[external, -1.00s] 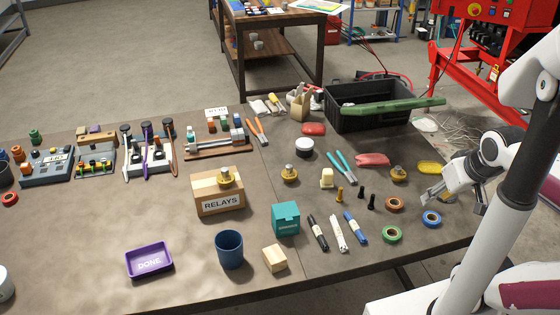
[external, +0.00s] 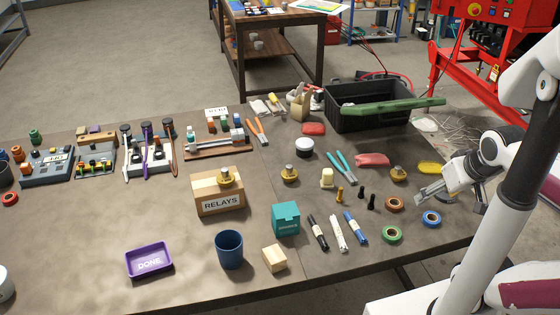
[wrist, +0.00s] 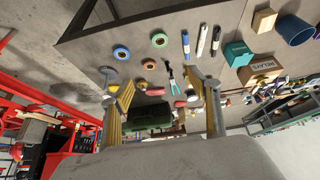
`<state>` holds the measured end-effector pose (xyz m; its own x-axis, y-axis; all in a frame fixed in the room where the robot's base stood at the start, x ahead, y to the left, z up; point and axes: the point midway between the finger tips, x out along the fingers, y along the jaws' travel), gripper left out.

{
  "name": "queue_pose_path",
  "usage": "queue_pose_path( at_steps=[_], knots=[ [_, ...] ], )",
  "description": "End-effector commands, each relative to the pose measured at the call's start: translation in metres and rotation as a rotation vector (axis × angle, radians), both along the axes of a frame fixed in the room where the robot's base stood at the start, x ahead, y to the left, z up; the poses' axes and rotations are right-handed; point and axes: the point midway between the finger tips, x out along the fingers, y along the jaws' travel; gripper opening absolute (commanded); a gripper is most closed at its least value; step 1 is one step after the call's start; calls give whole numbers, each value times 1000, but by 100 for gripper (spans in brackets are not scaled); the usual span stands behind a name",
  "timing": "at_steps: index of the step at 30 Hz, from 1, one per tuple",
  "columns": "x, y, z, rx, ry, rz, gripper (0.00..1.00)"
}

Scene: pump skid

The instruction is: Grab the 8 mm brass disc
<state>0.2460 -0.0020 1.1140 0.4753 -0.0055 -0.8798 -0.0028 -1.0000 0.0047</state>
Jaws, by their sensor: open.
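Three brass round pieces with metal stems stand in the external view: one (external: 398,174) at the right by the red cloth-like piece, one (external: 289,174) in the middle, and one (external: 226,178) on top of the RELAYS box. I cannot tell which is the 8 mm disc, as no size marking is legible. My gripper (external: 452,202) is open and empty at the table's right edge, right of the nearest brass piece and apart from it. In the wrist view its fingers (wrist: 165,106) are spread wide, with tabletop items beyond them.
Orange (external: 394,204), blue (external: 431,218) and green (external: 392,234) tape rolls lie near my gripper. Small black and brass pegs stand left of them. Markers (external: 338,233), the RELAYS box (external: 221,203) and a teal box (external: 286,219) are farther left. A black crate (external: 368,118) stands behind.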

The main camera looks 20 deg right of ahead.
Motion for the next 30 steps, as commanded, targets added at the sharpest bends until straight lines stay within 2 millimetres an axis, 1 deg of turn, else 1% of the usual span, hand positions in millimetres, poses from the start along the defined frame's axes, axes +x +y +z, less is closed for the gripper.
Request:
queue_pose_path(
  at_steps=[5, 8, 20, 30],
  knots=[
    [17, -11, 1, -29, -18, -16, 61],
    [33, -22, 2, -56, -36, -31, 61],
    [116, -78, 2, -193, -134, -58, 61],
    [182, -120, -8, -281, -212, -29, 61]
  ],
)
